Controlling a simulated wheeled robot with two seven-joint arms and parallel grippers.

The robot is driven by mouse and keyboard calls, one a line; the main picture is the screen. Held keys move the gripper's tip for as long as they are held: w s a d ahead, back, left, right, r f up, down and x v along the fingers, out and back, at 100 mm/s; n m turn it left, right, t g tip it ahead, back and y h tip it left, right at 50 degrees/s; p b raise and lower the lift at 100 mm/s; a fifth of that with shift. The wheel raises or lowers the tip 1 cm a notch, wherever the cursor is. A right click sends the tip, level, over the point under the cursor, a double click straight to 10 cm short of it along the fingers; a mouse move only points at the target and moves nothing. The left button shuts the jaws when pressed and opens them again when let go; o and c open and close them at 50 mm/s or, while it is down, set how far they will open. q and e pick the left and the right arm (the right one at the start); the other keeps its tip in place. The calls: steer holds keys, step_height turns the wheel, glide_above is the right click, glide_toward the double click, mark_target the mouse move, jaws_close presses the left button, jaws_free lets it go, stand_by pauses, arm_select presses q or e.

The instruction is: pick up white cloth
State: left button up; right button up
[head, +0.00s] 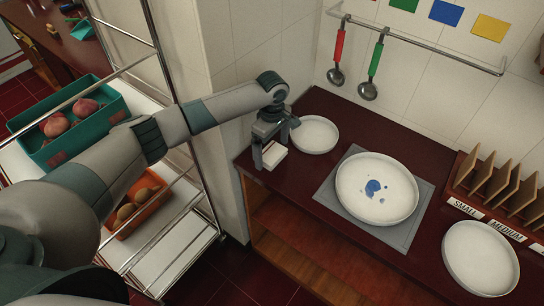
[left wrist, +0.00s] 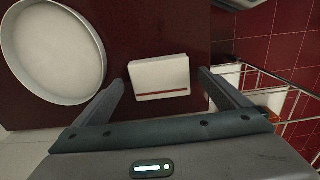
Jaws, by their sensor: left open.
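The white cloth (head: 274,156) is a small folded block near the left end of the dark red counter. In the left wrist view the white cloth (left wrist: 160,77) shows a red stripe along its near edge. My left gripper (head: 272,150) is over it, fingers pointing down. In the left wrist view my left gripper (left wrist: 162,86) is open, with one finger on each side of the cloth and a gap on both sides. I cannot tell exactly how high the fingertips are above the counter. My right gripper is not in view.
A small white plate (head: 315,134) stands close right of the gripper. A large plate with blue stains (head: 377,188) sits on a grey mat (head: 408,238). Another plate (head: 480,258) is at right. Ladles (head: 368,90) hang from a rail. A wire rack (head: 203,200) stands left.

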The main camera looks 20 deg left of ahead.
mark_target(272, 152)
arm_select(q)
steer(key=shift+c, duration=0.7)
steer(key=c, duration=1)
steer(key=shift+r, duration=0.15)
steer(key=shift+r+b, duration=0.5)
steer(key=shift+r, duration=0.15)
step_height(272, 152, up, 2)
steer(key=shift+r+b, duration=0.2)
steer(key=shift+b, duration=0.35)
steer(key=s+r, duration=0.2)
steer(key=s, duration=0.2)
steer(key=s+d+r+b, duration=0.1)
steer(key=s+r, duration=0.1)
steer(key=s, duration=0.1)
steer(key=s+r+b, duration=0.1)
steer(key=s+r, duration=0.2)
steer(key=s, duration=0.1)
steer(key=shift+s+d, duration=0.3)
steer(key=shift+d, duration=0.05)
